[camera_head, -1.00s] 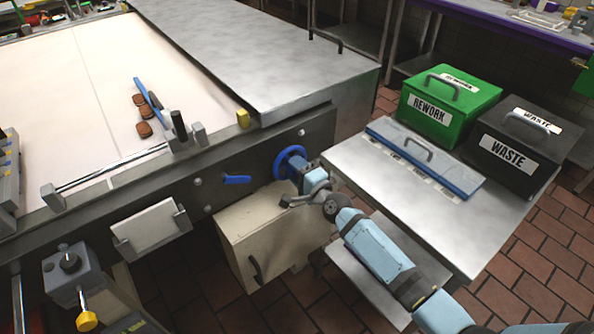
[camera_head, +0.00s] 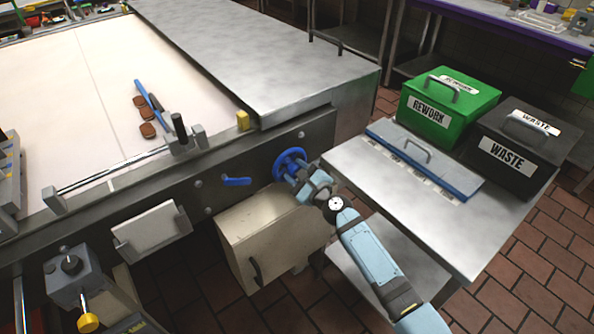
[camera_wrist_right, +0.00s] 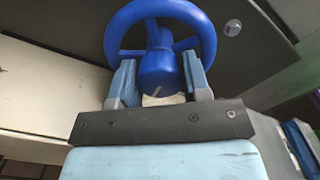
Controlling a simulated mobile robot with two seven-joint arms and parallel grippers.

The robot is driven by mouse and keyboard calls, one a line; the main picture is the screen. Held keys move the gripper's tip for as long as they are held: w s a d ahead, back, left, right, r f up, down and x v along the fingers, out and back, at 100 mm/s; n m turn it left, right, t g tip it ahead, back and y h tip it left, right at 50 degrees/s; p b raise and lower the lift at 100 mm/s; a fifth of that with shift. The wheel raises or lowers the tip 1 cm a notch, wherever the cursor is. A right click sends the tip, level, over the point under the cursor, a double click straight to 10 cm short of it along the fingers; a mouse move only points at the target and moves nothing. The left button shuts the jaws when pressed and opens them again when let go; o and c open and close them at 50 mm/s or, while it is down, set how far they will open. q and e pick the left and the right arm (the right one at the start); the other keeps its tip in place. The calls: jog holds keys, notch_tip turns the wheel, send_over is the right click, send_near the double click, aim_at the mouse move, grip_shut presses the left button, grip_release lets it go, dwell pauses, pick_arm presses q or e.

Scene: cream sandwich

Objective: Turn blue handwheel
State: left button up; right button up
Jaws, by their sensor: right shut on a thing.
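The blue handwheel (camera_head: 288,162) is mounted on the dark side panel of the machine in the head view. In the right wrist view its blue rim (camera_wrist_right: 160,10) and spokes fill the top middle, with the hub (camera_wrist_right: 160,70) below. My right gripper (camera_head: 302,180) is at the wheel, and in the wrist view its two fingers (camera_wrist_right: 160,88) stand on either side of the hub, shut on it. Part of the wheel is hidden behind the gripper in the head view. My left gripper is not in view.
A blue lever (camera_head: 237,182) sits on the panel left of the wheel. A cream box (camera_head: 265,235) is below it.

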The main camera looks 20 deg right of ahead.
jog(key=shift+m, duration=0.6)
jog(key=o, duration=0.9)
jog(key=v, duration=1.4)
jog(key=shift+w, duration=0.1)
